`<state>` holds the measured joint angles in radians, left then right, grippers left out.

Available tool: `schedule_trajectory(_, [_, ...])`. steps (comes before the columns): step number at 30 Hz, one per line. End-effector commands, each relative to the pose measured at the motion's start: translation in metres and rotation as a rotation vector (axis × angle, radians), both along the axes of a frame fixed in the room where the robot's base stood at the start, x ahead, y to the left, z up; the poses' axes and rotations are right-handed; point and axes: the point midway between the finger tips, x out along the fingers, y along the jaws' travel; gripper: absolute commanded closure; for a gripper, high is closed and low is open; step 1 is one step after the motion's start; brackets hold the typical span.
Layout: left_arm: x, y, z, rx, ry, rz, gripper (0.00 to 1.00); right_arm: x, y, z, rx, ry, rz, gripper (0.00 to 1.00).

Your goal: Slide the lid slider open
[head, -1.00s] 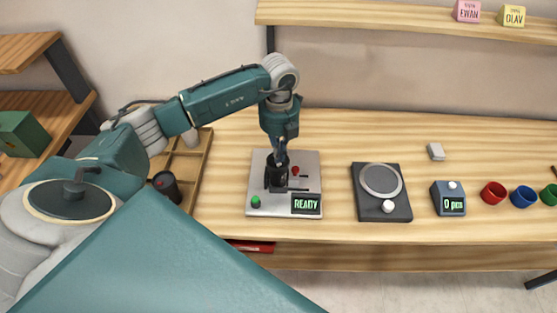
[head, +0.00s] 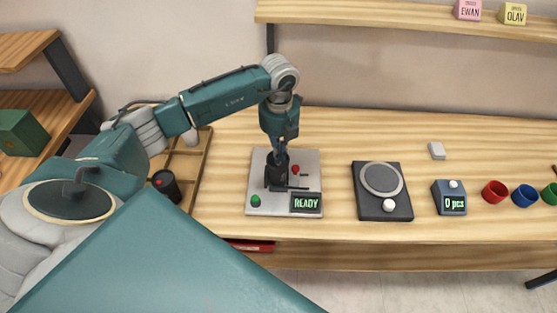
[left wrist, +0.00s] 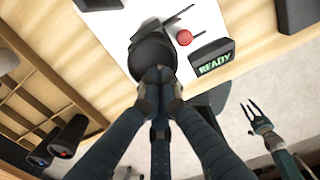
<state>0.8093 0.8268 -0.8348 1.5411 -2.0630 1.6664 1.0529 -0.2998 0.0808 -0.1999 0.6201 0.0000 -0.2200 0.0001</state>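The laser marker is a pale plate (head: 258,165) on the bench, with a green button (head: 256,201), a READY display (head: 306,203), a small red knob (head: 295,169) and dark slots. The red knob also shows in the left wrist view (left wrist: 184,37), beside a black round part (left wrist: 150,52). I cannot tell which part is the lid slider. My left gripper (head: 278,162) points down over the black part; its fingertips (left wrist: 160,76) are together there, apart from the red knob. Whether they touch the black part is unclear. My right gripper (left wrist: 256,115) shows only in the left wrist view, fingers apart and empty.
A black device with a round plate (head: 361,203) and a counter box (head: 449,198) stand to the right, then red (head: 494,192) and blue cups (head: 523,197). Bare bench lies between.

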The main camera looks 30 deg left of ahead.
Motion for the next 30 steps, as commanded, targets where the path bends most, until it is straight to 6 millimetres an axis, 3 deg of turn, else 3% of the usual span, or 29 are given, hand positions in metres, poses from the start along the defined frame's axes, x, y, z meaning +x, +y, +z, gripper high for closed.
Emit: schedule_trajectory(30, [0.000, 0.000, -0.012, 0.000, 0.001, 0.000, 1.00, 0.000, 0.000, -0.009, 0.001, 0.000, 0.000, 0.62])
